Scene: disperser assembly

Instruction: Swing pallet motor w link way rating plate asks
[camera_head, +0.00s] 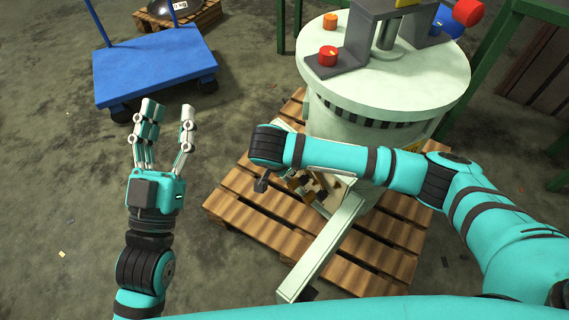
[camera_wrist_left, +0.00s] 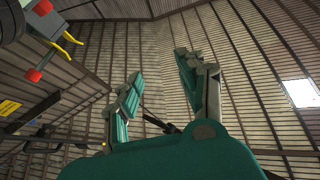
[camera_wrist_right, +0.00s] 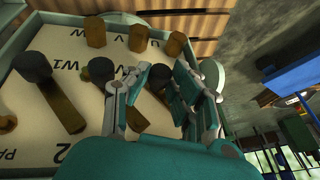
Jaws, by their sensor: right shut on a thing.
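The motor (camera_head: 390,85) is a large pale-green drum standing on a wooden pallet (camera_head: 240,215). Its open terminal box (camera_head: 350,205) shows at the drum's near side, mostly behind my right forearm. In the right wrist view a cream terminal board (camera_wrist_right: 60,125) carries letters such as W1, U and V. A brass link (camera_wrist_right: 60,105) with a dark knob lies at left. My left gripper (camera_head: 168,120) is open and empty, fingers up, left of the pallet.
Brass posts (camera_wrist_right: 138,38) stand along the board's upper edge. A blue cart (camera_head: 155,68) is at the back left, with a weight on a small pallet (camera_head: 185,18) behind it. Green frames stand at right.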

